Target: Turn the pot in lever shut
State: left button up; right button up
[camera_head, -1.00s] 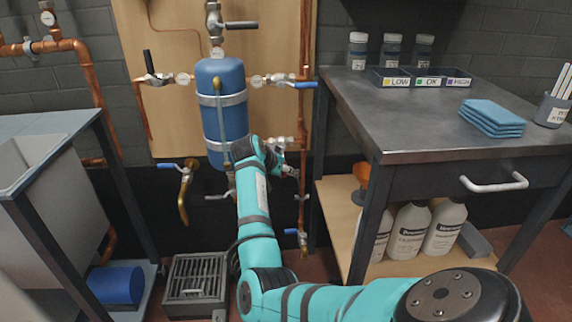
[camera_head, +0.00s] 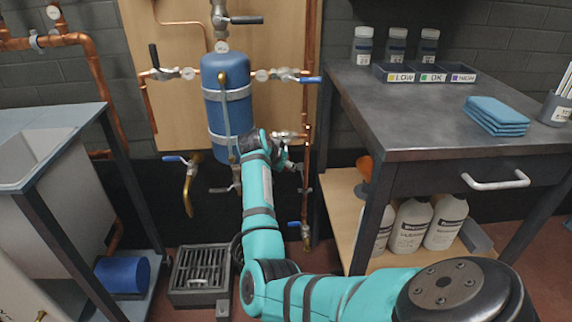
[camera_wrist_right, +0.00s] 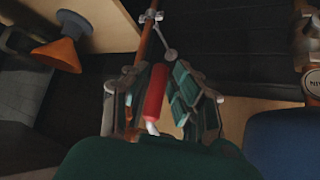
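A blue pot (camera_head: 227,72), an upright cylinder with pale bands, hangs on a wooden panel among copper pipes and lever valves. My right gripper (camera_head: 283,158) is beside its lower right, by the pipework; its fingers are small and partly hidden there. In the right wrist view, a red lever handle (camera_wrist_right: 155,92) lies between the two fingers of my right gripper (camera_wrist_right: 154,100). The fingers are spread, with dark gaps beside the handle, so it looks not clamped. I cannot tell for sure which valve this red handle belongs to. My left gripper is not in view.
A blue-handled lever (camera_head: 311,80) sits right of the pot and a black one (camera_head: 153,57) left. A workbench (camera_head: 420,118) stands to the right, a sink frame (camera_head: 125,185) to the left. A floor grate (camera_head: 202,268) lies below. An orange funnel (camera_wrist_right: 62,52) shows near the gripper.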

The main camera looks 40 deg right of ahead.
jog(key=shift+o, duration=1)
jog(key=shift+d+r, duration=0.1)
jog(key=v, duration=1.2)
